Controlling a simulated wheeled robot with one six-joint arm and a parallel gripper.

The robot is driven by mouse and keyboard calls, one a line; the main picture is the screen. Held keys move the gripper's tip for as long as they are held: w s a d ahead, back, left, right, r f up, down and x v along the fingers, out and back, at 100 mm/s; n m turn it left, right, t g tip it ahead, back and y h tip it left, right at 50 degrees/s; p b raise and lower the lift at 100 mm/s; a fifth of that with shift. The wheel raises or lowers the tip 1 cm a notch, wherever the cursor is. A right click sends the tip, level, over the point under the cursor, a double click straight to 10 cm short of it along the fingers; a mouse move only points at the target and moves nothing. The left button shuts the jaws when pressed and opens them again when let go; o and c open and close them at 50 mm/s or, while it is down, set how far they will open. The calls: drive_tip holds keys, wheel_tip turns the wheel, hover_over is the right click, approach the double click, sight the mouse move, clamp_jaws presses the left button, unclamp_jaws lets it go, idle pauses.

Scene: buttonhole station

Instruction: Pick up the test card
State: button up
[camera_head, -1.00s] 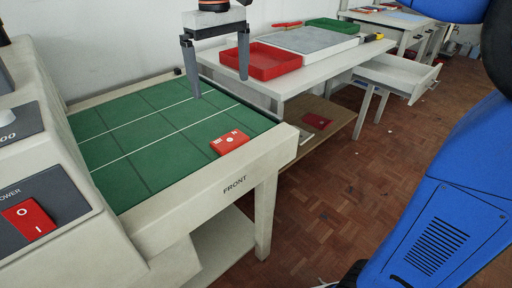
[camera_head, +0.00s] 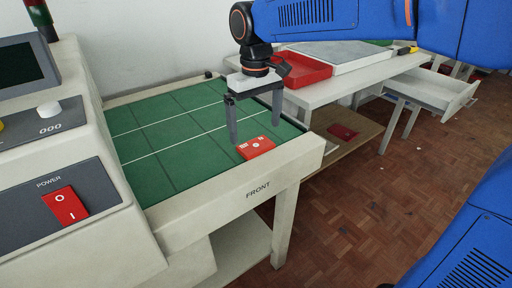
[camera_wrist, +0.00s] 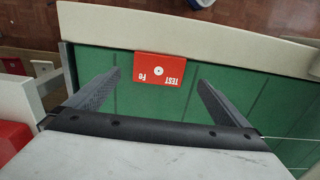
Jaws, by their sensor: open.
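The test card (camera_head: 257,148) is a small red block with white print. It lies on the green gridded bed (camera_head: 172,178) of the machine, close to the edge marked FRONT. Nothing covers the card.
A pale raised rim (camera_head: 240,184) borders the bed. The machine's control housing with a red power switch (camera_head: 65,205) stands at the left. A red tray (camera_head: 300,70) and a grey slab sit on the white table behind. Another red item (camera_head: 342,132) lies on the lower shelf.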

sight(257, 146)
drive_tip(key=shift+d+f, duration=0.15)
drive_tip(key=shift+f, duration=2.55)
drive_tip(key=c, duration=1.2)
